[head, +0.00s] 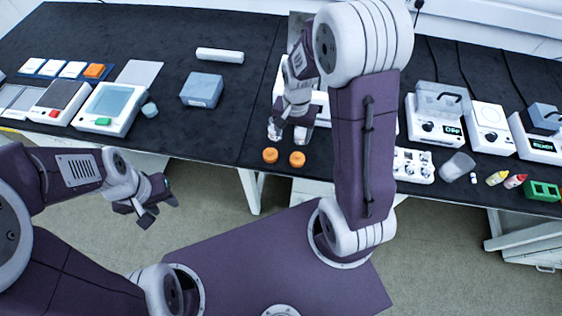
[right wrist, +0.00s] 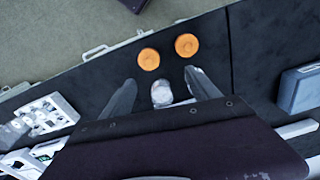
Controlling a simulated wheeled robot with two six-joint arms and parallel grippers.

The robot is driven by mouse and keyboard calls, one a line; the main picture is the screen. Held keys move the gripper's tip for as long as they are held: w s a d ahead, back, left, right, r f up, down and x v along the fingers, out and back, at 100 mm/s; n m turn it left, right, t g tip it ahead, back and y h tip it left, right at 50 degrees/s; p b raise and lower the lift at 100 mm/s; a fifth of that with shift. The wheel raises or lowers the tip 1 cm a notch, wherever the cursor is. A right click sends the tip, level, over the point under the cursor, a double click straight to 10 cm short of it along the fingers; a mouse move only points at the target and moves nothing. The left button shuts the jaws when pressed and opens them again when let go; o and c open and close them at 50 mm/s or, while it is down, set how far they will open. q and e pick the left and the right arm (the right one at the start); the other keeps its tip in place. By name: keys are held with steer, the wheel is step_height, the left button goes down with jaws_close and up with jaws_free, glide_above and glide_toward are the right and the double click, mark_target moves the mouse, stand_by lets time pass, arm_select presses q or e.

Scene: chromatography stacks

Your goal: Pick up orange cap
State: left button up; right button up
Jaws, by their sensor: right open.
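Two orange caps lie side by side near the front edge of the black bench, a left one (head: 270,155) and a right one (head: 297,159). In the right wrist view they show as orange discs, the head view's right one (right wrist: 149,59) and left one (right wrist: 186,45). My right gripper (head: 288,132) is open, just behind the caps, with fingers (right wrist: 161,78) apart and neither cap between them. A small whitish, clear object (right wrist: 162,93) shows between the fingers in the wrist view. My left gripper (head: 152,208) is open and empty, off the bench's front.
A blue-grey box (head: 201,90) stands to the left on the bench. A white rack (head: 413,165) and a clear beaker (head: 457,166) stand to the right. Balances and other devices line both sides. The bench between the blue-grey box and the caps is clear.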

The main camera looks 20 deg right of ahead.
steer(key=b, duration=0.1)
glide_above(298, 155)
steer(key=shift+g, duration=0.3)
steer(key=f, duration=0.2)
steer(key=a+f, duration=0.1)
steer(key=f, duration=0.1)
steer(key=shift+w+f, duration=0.1)
steer(key=shift+f, duration=0.05)
steer(key=shift+s+d, duration=0.25)
steer(key=shift+d, duration=0.15)
steer(key=f, duration=0.3)
steer(key=shift+w+a+f+b, duration=0.1)
steer(key=shift+a+f+b, duration=0.15)
steer(key=shift+b, duration=0.05)
steer(key=shift+d+f, duration=0.15)
steer(key=shift+f, duration=0.25)
steer(key=f, duration=0.4)
steer(key=shift+d, duration=0.25)
steer(key=shift+w+f, duration=0.1)
steer(key=shift+f, duration=0.3)
steer(key=shift+r, duration=0.1)
steer(key=shift+c, duration=1.2)
steer(key=c, duration=1.1)
arm_select(q)
steer(key=f, duration=0.3)
steer(key=shift+s+d, duration=0.2)
steer(key=shift+d, duration=0.05)
